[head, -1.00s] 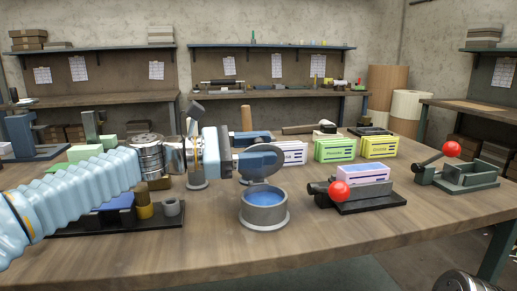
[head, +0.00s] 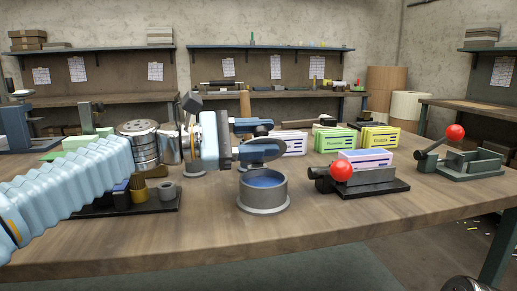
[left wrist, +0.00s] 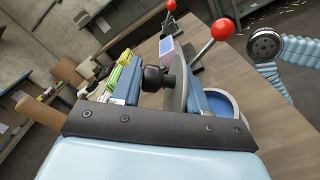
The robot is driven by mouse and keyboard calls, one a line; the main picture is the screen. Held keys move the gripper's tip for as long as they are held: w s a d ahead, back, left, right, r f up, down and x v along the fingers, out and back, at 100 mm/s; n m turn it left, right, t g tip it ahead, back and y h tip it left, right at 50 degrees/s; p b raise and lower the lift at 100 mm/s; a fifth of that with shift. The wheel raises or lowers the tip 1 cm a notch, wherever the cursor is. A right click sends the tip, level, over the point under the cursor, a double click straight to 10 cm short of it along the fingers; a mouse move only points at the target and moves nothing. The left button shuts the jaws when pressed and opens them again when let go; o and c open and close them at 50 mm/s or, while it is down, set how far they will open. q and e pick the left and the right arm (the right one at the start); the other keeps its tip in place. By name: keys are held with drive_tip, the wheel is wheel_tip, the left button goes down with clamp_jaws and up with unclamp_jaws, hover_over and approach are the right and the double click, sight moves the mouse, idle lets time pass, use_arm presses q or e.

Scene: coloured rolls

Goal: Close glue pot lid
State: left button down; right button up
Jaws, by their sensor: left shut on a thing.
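The glue pot (head: 263,192) is a round grey metal cup with blue glue inside, standing on the bench in the middle of the head view. Its round grey lid (head: 270,158) is tilted above the pot's back side, with the mouth still uncovered at the front. My left gripper (head: 258,138) is shut on the lid's knob, above and behind the pot. In the left wrist view the black knob (left wrist: 156,78) sits between the two blue fingers, with the lid (left wrist: 178,88) edge-on and the pot's rim (left wrist: 229,103) to its right. My right gripper is not in view.
Right of the pot stands a black fixture with a red ball lever (head: 341,170) and a box. Green (head: 334,140) and yellow cartons stand behind. A dark tray with brushes (head: 138,190) and metal tins (head: 140,146) are at left. The bench front is clear.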

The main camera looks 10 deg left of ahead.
use_arm(q)
drive_tip(key=shift+s+d+f+m+b, duration=0.15)
drive_tip(key=shift+s+f+m+b, duration=0.25)
drive_tip(key=shift+m+b, duration=0.55)
drive_tip(key=shift+s+d+f+m+b, duration=0.1)
drive_tip(key=shift+s+f+m+b, duration=0.25)
drive_tip(key=shift+m+b, duration=0.6)
drive_tip(key=shift+s+r, duration=0.1)
drive_tip(key=c, duration=0.7)
unclamp_jaws()
drive_tip(key=shift+c, duration=0.2)
drive_tip(key=shift+s+a, duration=0.1)
drive_tip(key=shift+a, duration=0.3)
drive_tip(key=b+v, duration=0.1)
drive_tip(key=v, duration=1.2)
drive_tip(key=shift+c, duration=0.2)
